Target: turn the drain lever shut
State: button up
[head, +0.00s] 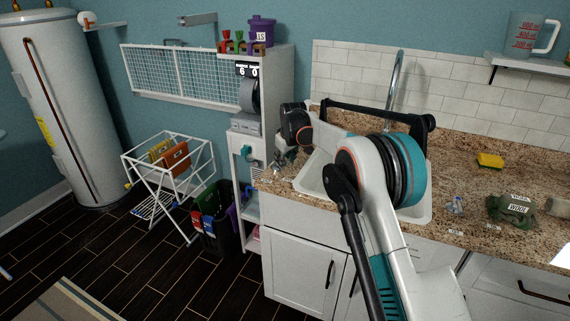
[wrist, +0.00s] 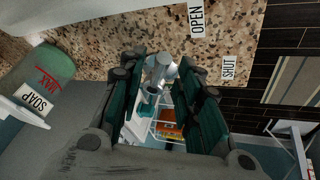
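The drain lever (wrist: 158,72) is a shiny metal fitting at the edge of the speckled counter in the wrist view. Labels reading OPEN (wrist: 197,20) and SHUT (wrist: 229,67) lie to its right in that view. My gripper (wrist: 165,92) is open, with its two dark green fingers apart. The lever shows in the gap between the fingers; I cannot tell whether they touch it. Its lower part is partly hidden, and which label it points to is unclear. In the head view my arm reaches over the sink (head: 313,178) to its left end.
A green container labelled SOAP (wrist: 42,70) stands close beside my gripper in the wrist view. In the head view, a tall shelf unit (head: 280,85) stands left of the counter, with a drying rack (head: 170,170) beyond. A yellow sponge (head: 489,160) lies on the right counter.

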jog(key=shift+w+a+f, duration=0.1)
jog(key=shift+w+f, duration=0.2)
jog(key=shift+f, duration=0.35)
grip_shut()
